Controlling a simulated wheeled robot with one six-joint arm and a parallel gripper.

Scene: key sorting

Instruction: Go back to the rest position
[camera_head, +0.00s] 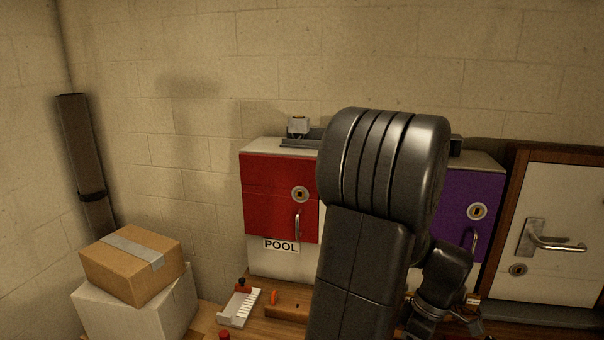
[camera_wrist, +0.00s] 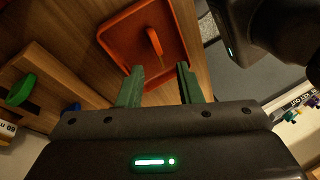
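My gripper (camera_wrist: 160,68) shows in the wrist view with its two green fingers apart and nothing between them. An orange tray (camera_wrist: 116,36) lies beyond the fingertips on the wooden surface, with an orange upright piece (camera_wrist: 155,41) in it. In the head view my arm rises in the middle and bends down at the right. The gripper end there is small and partly hidden, low in front of the purple door (camera_head: 457,206).
A red door (camera_head: 270,195) with a POOL label stands left of my arm. A white door (camera_head: 560,210) with a handle is at the far right. A cardboard box (camera_head: 120,270) sits at left. A wooden block (camera_wrist: 50,75) holds a green piece (camera_wrist: 21,90).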

